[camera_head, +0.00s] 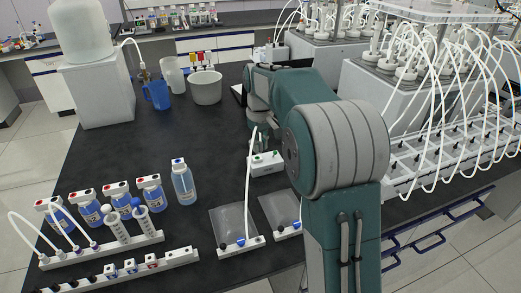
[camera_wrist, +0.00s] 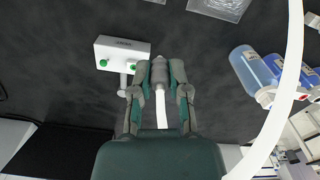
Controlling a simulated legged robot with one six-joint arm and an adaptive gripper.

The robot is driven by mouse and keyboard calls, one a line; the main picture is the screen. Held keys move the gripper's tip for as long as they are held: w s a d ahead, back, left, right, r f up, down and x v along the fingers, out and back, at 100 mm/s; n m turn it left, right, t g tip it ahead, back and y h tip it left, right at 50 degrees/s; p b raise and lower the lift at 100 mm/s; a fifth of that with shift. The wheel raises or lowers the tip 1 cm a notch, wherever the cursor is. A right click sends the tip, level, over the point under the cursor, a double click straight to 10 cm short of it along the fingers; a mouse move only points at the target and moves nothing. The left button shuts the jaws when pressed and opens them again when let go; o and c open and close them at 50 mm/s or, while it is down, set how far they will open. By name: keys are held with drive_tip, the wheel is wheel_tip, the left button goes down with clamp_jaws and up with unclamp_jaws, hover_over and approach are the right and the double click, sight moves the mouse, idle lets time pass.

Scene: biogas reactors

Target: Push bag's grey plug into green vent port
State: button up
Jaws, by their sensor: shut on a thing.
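My gripper (camera_wrist: 159,68) is shut on the grey plug (camera_wrist: 159,73), with a white tube (camera_wrist: 161,108) running back from it. In the head view, my arm partly hides the gripper. A white block (camera_wrist: 116,48) with green ports lies just left of the plug in the wrist view; it also shows below my gripper in the head view (camera_head: 267,168). One green port (camera_wrist: 103,63) is clear, and another (camera_wrist: 132,67) is close to my left fingertip. The plug appears apart from both ports. A clear flat bag (camera_head: 233,222) with a white tube lies on the bench.
A second flat bag (camera_head: 277,209) lies beside the first. Blue-labelled bottles (camera_head: 183,182) and a white rack (camera_head: 100,250) stand at left. Reactors with many white tubes (camera_head: 420,95) stand at right. A white tube (camera_wrist: 277,110) curves through the wrist view. The bench middle is clear.

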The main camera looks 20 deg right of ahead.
drive_tip(key=w+d, duration=0.3)
drive_tip(key=w, duration=0.9)
drive_tip(key=shift+w+d, duration=0.15)
drive_tip(key=shift+w, duration=0.05)
idle(0.4)
drive_tip(key=shift+f, duration=5.8)
drive_tip(key=shift+s+f, duration=0.1)
drive_tip(key=shift+f, duration=1.15)
